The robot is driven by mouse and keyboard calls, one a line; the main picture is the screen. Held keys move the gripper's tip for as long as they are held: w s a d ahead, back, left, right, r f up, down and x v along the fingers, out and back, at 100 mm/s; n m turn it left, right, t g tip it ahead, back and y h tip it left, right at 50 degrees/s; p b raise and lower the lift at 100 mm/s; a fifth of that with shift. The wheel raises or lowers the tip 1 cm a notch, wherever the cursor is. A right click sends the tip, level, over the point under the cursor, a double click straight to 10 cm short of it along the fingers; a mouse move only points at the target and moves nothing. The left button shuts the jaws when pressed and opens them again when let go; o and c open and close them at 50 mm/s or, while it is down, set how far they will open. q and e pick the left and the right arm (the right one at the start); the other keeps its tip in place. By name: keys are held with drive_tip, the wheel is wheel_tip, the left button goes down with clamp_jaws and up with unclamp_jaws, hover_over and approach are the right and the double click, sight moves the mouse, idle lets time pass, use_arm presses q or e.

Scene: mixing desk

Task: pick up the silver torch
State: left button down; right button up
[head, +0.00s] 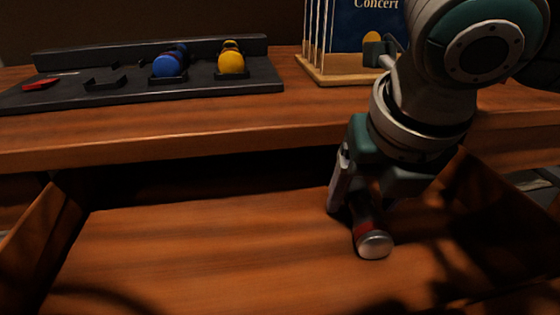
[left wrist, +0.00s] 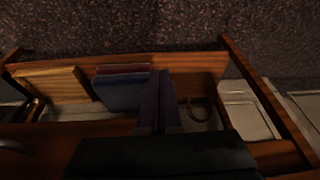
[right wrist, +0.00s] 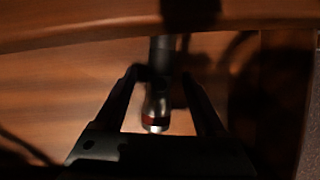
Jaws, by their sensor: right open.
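The torch (head: 374,244) lies in the open drawer. Its near end is silvery and rounded with a red band behind it, and the rest is hidden by my right gripper in the head view. My right gripper (head: 361,203) is open and low over the torch. In the right wrist view the torch (right wrist: 157,108) lies between the two spread fingers (right wrist: 160,76), with a gap on each side. My left gripper (left wrist: 160,100) shows only in the left wrist view, its fingers together with nothing visible between them.
The drawer floor (head: 190,250) is bare to the left. The desk edge (head: 170,145) overhangs the drawer's back. On the desk are a black tray (head: 120,100) with blue (head: 168,66) and yellow (head: 231,63) items, and a wooden rack (head: 330,75). Another open drawer (left wrist: 195,62) holds several things.

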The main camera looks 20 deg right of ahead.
clamp_jaws()
idle(0.6)
